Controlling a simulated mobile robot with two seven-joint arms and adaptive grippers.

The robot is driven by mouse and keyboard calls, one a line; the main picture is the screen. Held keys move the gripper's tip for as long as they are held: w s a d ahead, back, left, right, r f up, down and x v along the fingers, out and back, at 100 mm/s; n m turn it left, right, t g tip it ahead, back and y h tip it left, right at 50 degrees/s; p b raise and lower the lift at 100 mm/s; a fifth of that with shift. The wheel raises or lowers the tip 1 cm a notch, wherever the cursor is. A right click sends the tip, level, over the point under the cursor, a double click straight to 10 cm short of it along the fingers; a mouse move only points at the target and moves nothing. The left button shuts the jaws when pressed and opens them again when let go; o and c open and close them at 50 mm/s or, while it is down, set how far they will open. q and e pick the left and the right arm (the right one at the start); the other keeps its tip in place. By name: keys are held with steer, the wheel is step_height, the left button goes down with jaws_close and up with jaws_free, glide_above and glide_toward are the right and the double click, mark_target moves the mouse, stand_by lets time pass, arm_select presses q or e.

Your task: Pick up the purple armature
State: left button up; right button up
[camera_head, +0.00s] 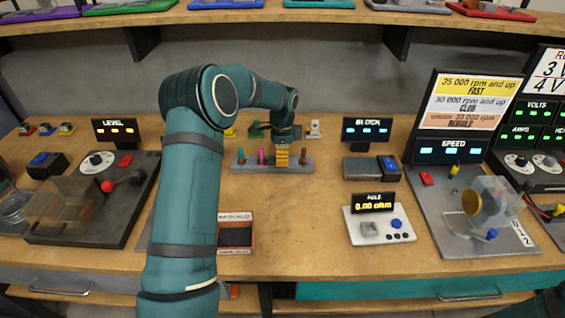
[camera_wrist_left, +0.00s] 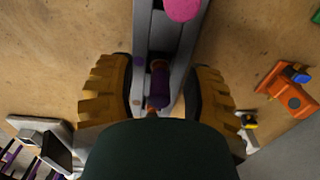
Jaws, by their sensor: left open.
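The purple armature (camera_wrist_left: 158,85) stands in the grey rack (camera_wrist_left: 187,60) in the left wrist view, seen from above. My left gripper (camera_wrist_left: 157,92) is open, with one ridged yellow finger on each side of the rack and the armature between them, a gap showing at each side. In the head view my left gripper (camera_head: 282,157) is at the rack (camera_head: 245,168), right of a pink armature (camera_head: 261,156), and hides the purple one. The pink one also shows at the top of the wrist view (camera_wrist_left: 182,8). My right gripper is not in view.
A teal piece (camera_head: 240,155) and a brown peg (camera_head: 303,156) also stand in the rack. An orange block (camera_wrist_left: 290,98) lies right of it in the wrist view. An ohm meter (camera_head: 380,222) and the speed station (camera_head: 475,210) are to the right.

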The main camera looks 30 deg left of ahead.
arm_select(q)
steer(key=shift+f, duration=0.25)
steer(key=shift+o, duration=0.2)
steer(key=shift+r, duration=0.1)
jaws_close()
